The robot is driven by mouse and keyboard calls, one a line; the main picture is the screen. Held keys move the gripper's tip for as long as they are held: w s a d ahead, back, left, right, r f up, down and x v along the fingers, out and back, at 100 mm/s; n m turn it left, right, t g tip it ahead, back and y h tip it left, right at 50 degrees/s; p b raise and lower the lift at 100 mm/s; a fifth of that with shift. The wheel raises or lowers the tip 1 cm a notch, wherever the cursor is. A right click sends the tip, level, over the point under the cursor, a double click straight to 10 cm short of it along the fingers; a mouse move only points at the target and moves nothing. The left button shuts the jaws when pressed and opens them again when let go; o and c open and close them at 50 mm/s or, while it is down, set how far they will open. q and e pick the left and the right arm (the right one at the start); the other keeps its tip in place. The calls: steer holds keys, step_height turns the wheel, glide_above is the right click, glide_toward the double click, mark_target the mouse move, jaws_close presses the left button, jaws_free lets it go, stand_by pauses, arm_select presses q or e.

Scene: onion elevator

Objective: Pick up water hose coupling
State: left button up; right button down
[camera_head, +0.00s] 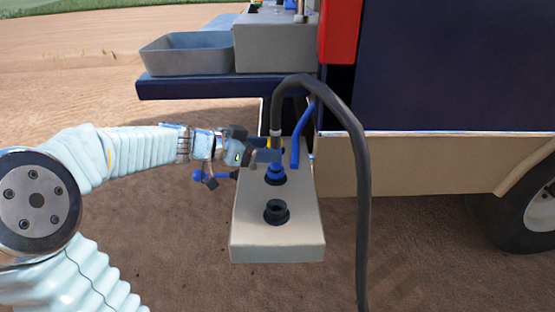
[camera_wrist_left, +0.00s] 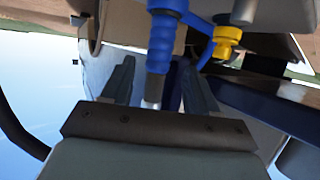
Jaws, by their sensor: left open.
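The blue ribbed water hose coupling (camera_wrist_left: 163,42) stands between the two dark fingers of my left gripper (camera_wrist_left: 158,68) in the left wrist view. A metal stub (camera_wrist_left: 151,100) extends from it toward the palm. The fingers are apart, with a visible gap on each side of the coupling. In the head view, my left gripper (camera_head: 262,156) is at the coupling (camera_head: 276,173), which stands over a black port on a grey box (camera_head: 255,235). My gripper partly hides the coupling's upper part there. My right gripper is in neither view.
A thick black hose (camera_head: 361,190) arches over the box and hangs down in front. A thin blue hose (camera_head: 299,140) rises beside the coupling. An empty black port (camera_head: 277,212) is nearer. A yellow fitting (camera_wrist_left: 228,38) is beside the coupling. A grey basin (camera_head: 187,55) sits on a ledge.

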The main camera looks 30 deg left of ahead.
arm_select(q)
steer(key=b+x, duration=0.1)
steer(key=x, duration=0.2)
steer(key=b+x, duration=0.1)
steer(key=x, duration=0.2)
steer(key=shift+s+f, duration=0.25)
steer(key=shift+w+d, duration=0.1)
steer(key=shift+c, duration=0.3)
steer(key=shift+r, duration=0.1)
jaws_close()
steer(key=shift+r, duration=0.1)
